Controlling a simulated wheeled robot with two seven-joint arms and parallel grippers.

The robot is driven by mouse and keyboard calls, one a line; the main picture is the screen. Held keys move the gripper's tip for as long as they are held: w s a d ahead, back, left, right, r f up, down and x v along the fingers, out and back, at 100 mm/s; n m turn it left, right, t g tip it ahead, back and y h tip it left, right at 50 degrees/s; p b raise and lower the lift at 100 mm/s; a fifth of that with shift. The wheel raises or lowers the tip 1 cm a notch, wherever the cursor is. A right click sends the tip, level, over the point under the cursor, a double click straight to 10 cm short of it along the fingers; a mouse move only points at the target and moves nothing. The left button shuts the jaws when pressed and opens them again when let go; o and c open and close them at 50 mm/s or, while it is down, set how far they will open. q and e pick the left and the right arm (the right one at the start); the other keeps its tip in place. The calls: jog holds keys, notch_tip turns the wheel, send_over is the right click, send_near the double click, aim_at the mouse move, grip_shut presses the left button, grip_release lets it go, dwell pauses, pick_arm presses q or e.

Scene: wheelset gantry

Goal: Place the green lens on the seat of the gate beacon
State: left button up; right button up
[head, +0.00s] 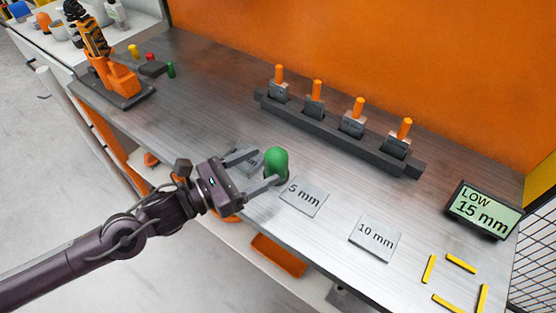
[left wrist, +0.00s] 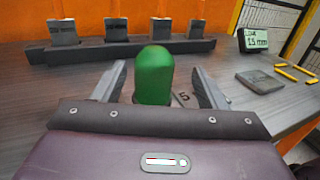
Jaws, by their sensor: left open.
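The green lens (head: 276,163), a dome-topped green piece, stands upright on the metal bench beside the plate marked 5 mm. In the left wrist view the lens (left wrist: 153,76) is between my two fingers, with gaps visible on both sides. My left gripper (head: 267,166) is open, its fingertips reaching around the lens near bench height; it also shows in the left wrist view (left wrist: 158,88). The lens's lower end is partly hidden by the gripper. I cannot identify the gate beacon or its seat with certainty. My right gripper is not in view.
Grey plates marked 5 mm (head: 303,196) and 10 mm (head: 375,238) lie to the right. A dark rack (head: 325,128) holds orange-topped blocks behind. A display (head: 483,210) reads LOW 15 mm. An orange striped device (head: 118,78) stands far left. Yellow strips (head: 461,263) mark the right front.

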aim_at(267, 158)
pick_arm(q)
jog(key=x, duration=0.1)
jog(key=p+x, duration=0.1)
jog(key=x, duration=0.1)
jog(key=p+x, duration=0.1)
jog(key=shift+w+d+r, duration=0.15)
jog(key=shift+w+r, duration=0.25)
jog(key=shift+w, duration=0.05)
jog(key=shift+w+d+f, duration=0.1)
jog(key=shift+w+d, duration=0.1)
jog(key=shift+d, duration=0.05)
jog(key=c, duration=1.1)
